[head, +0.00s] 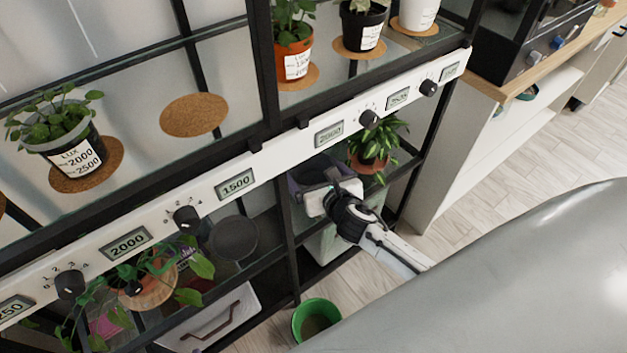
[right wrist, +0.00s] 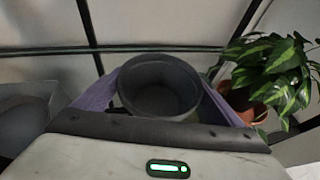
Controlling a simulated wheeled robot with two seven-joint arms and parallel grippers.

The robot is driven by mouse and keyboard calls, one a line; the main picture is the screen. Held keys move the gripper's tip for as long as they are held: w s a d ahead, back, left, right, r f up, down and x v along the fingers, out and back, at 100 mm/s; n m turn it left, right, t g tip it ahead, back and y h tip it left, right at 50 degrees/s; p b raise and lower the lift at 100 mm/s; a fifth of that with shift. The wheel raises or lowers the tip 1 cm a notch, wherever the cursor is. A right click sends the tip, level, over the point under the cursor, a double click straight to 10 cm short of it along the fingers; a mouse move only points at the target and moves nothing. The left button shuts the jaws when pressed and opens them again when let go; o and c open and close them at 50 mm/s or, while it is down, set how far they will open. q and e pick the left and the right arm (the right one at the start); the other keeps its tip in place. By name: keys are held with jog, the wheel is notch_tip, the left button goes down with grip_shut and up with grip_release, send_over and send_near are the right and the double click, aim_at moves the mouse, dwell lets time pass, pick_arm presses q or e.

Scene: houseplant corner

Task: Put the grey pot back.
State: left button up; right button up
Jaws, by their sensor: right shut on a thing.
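The grey pot (right wrist: 160,88) sits between the purple-padded fingers of my right gripper (right wrist: 152,98) in the right wrist view. It is upright, its round mouth faces the camera, and it looks empty. In the head view my right gripper (head: 318,182) reaches into the lower shelf level, below the white dial rail, and hides most of the pot. An empty round cork mat (head: 193,114) lies on the upper glass shelf. A dark round disc (head: 235,239) lies on the lower shelf, left of the gripper. My left gripper is not in view.
A leafy plant in a terracotta pot (right wrist: 240,104) stands close to the right of the held pot. The white dial rail (head: 265,157) and black frame posts bound the opening. A green bucket (head: 316,320) stands on the floor. Potted plants stand on the upper shelf.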

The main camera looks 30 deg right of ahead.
aim_at(307, 173)
notch_tip(307, 173, down, 3)
jog(key=shift+f+b, duration=0.1)
jog(key=shift+b, duration=0.6)
